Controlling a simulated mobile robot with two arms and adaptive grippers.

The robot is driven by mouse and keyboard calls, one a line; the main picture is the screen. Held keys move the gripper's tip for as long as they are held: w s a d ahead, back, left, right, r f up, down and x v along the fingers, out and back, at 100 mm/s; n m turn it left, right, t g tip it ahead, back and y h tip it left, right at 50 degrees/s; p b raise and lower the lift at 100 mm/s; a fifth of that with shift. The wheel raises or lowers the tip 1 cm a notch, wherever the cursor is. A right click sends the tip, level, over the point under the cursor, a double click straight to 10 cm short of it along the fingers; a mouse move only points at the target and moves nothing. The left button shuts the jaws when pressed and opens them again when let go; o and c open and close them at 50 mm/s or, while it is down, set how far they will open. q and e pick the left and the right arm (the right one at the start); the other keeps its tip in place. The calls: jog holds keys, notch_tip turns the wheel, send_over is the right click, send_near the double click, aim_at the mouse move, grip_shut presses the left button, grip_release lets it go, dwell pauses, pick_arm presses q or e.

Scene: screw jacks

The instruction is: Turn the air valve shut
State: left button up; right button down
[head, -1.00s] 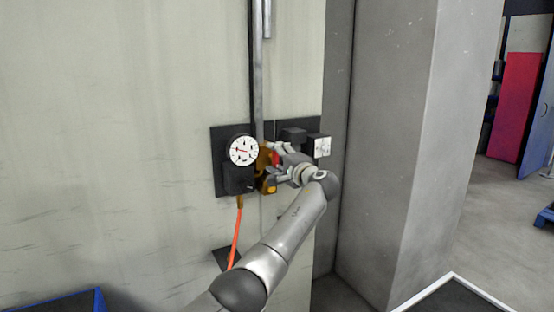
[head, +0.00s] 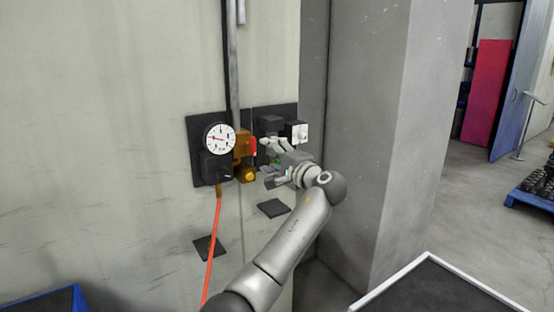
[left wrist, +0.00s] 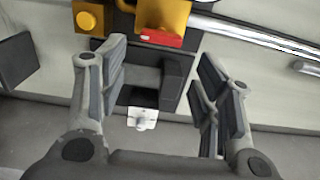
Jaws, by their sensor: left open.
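The air valve has a yellow-brass body (head: 241,158) with a red handle (head: 252,146) on its right side, beside a vertical metal pipe. In the left wrist view the yellow body (left wrist: 163,17) is at the top edge, partly cut off, with the red handle (left wrist: 161,38) as a short bar across its lower edge. My left gripper (head: 268,162) is open and empty just right of the valve, apart from the handle. In the left wrist view its spread fingers (left wrist: 160,70) lie below the handle, with nothing between them in contact. My right gripper is not in view.
A round white gauge (head: 219,138) sits left of the valve, with an orange hose (head: 212,245) hanging below. A dark box (head: 270,124) and a white-faced box (head: 299,132) are mounted behind my gripper. A grey pillar (head: 365,130) stands at the right.

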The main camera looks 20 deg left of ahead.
pick_arm(q)
jog(key=shift+v, duration=1.25)
